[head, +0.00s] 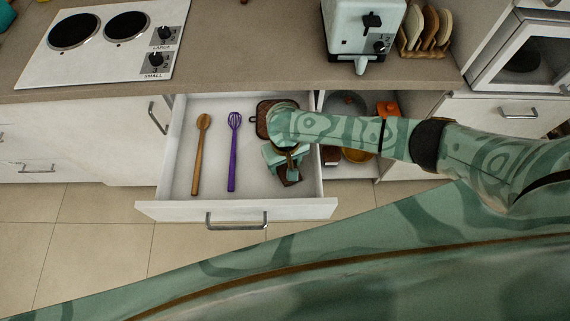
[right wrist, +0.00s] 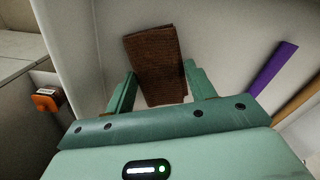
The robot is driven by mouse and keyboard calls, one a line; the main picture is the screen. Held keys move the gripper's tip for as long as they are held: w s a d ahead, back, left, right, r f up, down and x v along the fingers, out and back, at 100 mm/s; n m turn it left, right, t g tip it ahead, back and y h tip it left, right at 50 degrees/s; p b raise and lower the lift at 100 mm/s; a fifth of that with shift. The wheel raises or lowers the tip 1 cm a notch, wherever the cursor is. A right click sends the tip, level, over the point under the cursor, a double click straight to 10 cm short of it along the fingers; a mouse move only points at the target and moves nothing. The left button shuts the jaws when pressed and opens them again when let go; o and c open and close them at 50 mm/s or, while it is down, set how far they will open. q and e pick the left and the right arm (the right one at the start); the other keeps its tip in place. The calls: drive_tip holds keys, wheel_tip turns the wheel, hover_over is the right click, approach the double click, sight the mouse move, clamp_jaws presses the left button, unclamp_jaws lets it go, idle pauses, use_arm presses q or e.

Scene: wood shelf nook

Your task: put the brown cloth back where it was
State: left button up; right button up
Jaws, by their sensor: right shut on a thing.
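The brown cloth (right wrist: 155,62) is a folded, ribbed, dark brown piece between the two fingers of my right gripper (right wrist: 162,88) in the right wrist view. In the head view my right gripper (head: 285,160) reaches down into the right part of the open white drawer (head: 215,150). A dark brown part of the cloth (head: 291,177) shows below the fingers; the rest is hidden by the hand. I cannot tell whether the cloth touches the drawer floor. My left gripper is not in view.
A wooden spoon (head: 200,150) and a purple whisk (head: 233,150) lie left in the drawer. A brown item with a loop (head: 262,118) is partly hidden by my arm. An open compartment on the right holds an orange item (head: 388,108). A toaster (head: 362,35) and hob stand above.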

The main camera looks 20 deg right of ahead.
sight(285, 165)
drive_tip(key=shift+w+f, duration=0.1)
drive_tip(key=shift+f, duration=0.5)
drive_tip(key=shift+r, duration=0.15)
drive_tip(key=o, duration=1)
drive_tip(key=shift+c, duration=0.2)
wheel_tip(285, 165, up, 12)
drive_tip(key=p, duration=0.6)
